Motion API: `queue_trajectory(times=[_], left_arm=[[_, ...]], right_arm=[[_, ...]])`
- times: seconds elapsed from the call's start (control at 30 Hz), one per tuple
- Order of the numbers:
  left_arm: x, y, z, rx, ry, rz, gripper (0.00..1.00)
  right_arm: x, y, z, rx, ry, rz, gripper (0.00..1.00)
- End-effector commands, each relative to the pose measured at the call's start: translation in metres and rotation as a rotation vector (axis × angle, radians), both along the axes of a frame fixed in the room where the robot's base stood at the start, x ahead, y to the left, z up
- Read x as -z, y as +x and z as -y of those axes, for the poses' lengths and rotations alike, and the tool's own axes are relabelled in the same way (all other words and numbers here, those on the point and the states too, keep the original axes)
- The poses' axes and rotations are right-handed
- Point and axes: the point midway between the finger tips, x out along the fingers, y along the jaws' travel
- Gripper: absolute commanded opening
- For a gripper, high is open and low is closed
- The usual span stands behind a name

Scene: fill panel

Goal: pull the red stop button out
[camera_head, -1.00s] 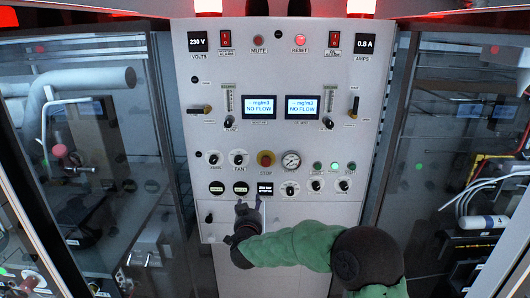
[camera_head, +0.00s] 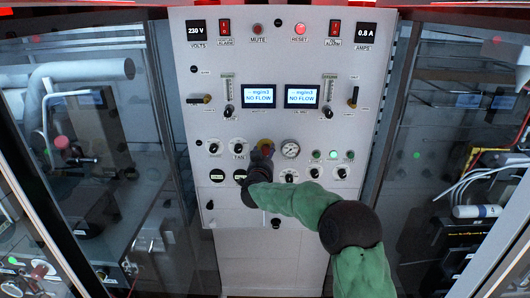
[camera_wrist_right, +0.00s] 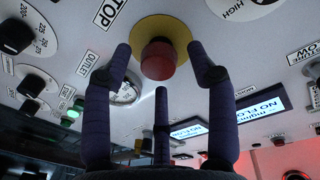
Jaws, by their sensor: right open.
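The red stop button (camera_wrist_right: 158,60) sits on a round yellow plate (camera_wrist_right: 160,30) on the panel, seen large in the right wrist view. In the head view the button (camera_head: 265,144) is partly hidden by my right gripper (camera_head: 262,156). In the right wrist view my right gripper (camera_wrist_right: 160,75) is open, with one finger on each side of the button and a third below it. The fingertips look apart from the button; whether any touches it I cannot tell. My left gripper is not in view.
Around the button are a round gauge (camera_head: 290,149), several black knobs and green lights (camera_head: 333,155). Two NO FLOW displays (camera_head: 259,95) are above. Glass-doored cabinets (camera_head: 90,170) flank the panel on both sides.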

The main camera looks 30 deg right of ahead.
Motion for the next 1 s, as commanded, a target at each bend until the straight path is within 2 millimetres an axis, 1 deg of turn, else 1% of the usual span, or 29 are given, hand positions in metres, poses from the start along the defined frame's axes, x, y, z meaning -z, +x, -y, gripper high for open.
queue_trajectory(times=[0.13,0.43,0.63,0.67,0.87,1.0], left_arm=[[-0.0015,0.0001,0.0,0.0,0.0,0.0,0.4],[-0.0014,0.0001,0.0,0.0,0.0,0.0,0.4],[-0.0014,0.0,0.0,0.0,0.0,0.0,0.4],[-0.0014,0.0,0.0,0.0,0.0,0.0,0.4],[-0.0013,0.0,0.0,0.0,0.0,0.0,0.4],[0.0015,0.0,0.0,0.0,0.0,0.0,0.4]], right_arm=[[0.0002,0.0062,0.0047,-0.001,0.0,-0.001,0.58],[0.0005,0.0073,0.0053,-0.001,0.0,-0.001,0.58],[0.0004,0.0071,0.0053,-0.001,0.0,-0.001,0.02],[0.0001,0.0072,0.0053,-0.001,0.0,0.0,0.0],[-0.0007,0.0067,0.0053,-0.001,-0.001,0.001,0.0],[-0.0006,0.0003,0.0015,0.0,-0.001,0.002,0.0]])
